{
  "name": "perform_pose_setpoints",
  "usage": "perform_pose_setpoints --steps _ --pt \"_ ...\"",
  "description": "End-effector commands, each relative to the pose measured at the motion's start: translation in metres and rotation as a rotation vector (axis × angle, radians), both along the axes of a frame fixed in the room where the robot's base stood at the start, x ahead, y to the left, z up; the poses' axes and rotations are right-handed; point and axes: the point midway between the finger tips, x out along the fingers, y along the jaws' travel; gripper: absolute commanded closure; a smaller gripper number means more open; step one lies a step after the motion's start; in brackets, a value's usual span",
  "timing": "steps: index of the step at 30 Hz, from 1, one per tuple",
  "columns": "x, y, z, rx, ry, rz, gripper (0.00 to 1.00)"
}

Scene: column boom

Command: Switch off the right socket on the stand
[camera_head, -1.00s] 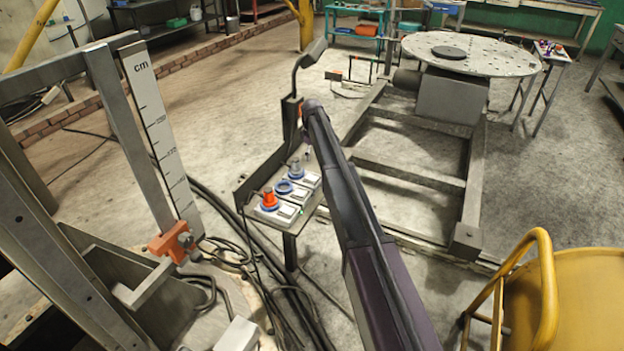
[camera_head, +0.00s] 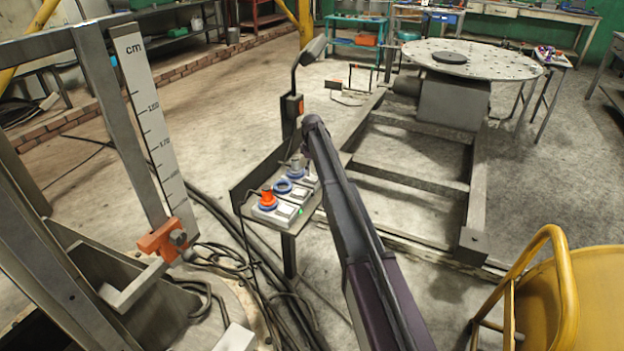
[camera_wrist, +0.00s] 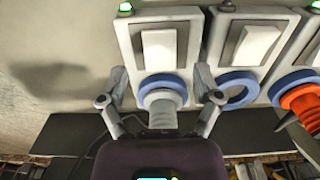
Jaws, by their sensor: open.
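The stand (camera_head: 243,190) holds a row of three light sockets with rocker switches. The socket at the right end (camera_head: 311,178) has a grey plug (camera_head: 295,166) in a blue ring; in the wrist view this socket (camera_wrist: 134,36) is at left, with a white rocker (camera_wrist: 158,48) and a lit green lamp (camera_wrist: 126,7). The middle socket (camera_wrist: 221,53) has an empty blue ring, and its lamp looks dark. The left socket (camera_head: 266,215) holds an orange plug (camera_head: 268,197). My gripper (camera_wrist: 158,78) is open, its fingers on either side of the grey plug's socket. Contact cannot be told.
A dark post with a bent lamp-like head (camera_head: 312,50) rises behind the stand. A steel frame with a round perforated table (camera_head: 480,65) is at right, a yellow chair (camera_head: 560,290) at lower right. A measuring scale (camera_head: 150,125) and cables (camera_head: 225,260) are at left.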

Motion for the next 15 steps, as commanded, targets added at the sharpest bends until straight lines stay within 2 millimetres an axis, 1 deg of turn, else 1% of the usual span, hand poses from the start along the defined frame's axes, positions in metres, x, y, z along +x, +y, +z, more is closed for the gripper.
perform_pose_setpoints --steps 1,6,15 --pt "0.0 0.0 -0.008 0.0 0.0 0.0 0.17" --pt "0.0 0.0 -0.018 0.0 0.0 0.0 0.17" --pt "0.0 0.0 -0.025 0.0 0.0 0.0 0.17"
